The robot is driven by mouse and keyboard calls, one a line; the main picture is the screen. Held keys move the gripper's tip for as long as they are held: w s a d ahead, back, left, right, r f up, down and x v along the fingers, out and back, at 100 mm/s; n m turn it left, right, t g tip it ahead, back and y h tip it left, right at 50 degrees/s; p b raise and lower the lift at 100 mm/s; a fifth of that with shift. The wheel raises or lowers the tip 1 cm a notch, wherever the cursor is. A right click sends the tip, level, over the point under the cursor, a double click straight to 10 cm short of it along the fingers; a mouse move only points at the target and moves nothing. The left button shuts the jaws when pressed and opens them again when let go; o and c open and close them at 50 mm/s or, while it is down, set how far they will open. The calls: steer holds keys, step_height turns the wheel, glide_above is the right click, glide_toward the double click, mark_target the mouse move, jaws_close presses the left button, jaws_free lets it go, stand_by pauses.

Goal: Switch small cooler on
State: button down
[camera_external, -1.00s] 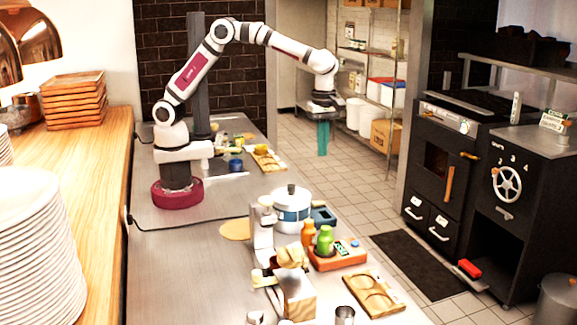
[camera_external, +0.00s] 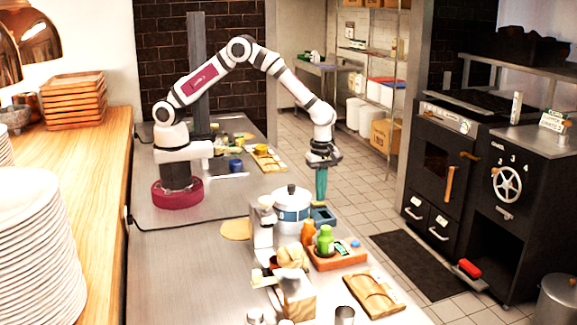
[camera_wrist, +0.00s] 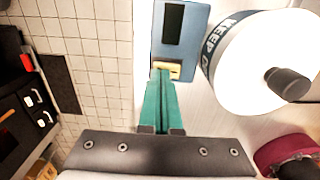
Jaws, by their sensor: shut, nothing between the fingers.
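My gripper (camera_external: 321,198) points down just over a small blue box (camera_external: 324,217) at the counter's far edge. Its teal fingers are shut and empty. In the wrist view the closed fingertips (camera_wrist: 162,73) overlap the near end of the blue box (camera_wrist: 178,32), beside a small beige switch-like part (camera_wrist: 175,67). I cannot tell whether they touch it, or which way it is set. A white round lidded vessel (camera_external: 291,196) with a blue lettered band stands beside the box; its lettering begins "KEEP" in the wrist view (camera_wrist: 252,62). I cannot tell which of the two is the small cooler.
The left middle of the steel counter (camera_external: 185,255) is clear.

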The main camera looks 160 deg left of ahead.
steer(key=shift+f, duration=0.1)
steer(key=shift+a+f, duration=0.35)
steer(key=shift+f, duration=0.2)
steer(key=shift+d, duration=0.1)
steer(key=shift+f, duration=0.1)
steer(key=shift+d, duration=0.1)
stand_by(0.7)
steer(key=shift+d, duration=0.8)
steer(key=shift+r, duration=0.2)
step_height(320, 180, up, 15)
steer(key=shift+w+a, duration=0.15)
steer(key=shift+a, duration=0.3)
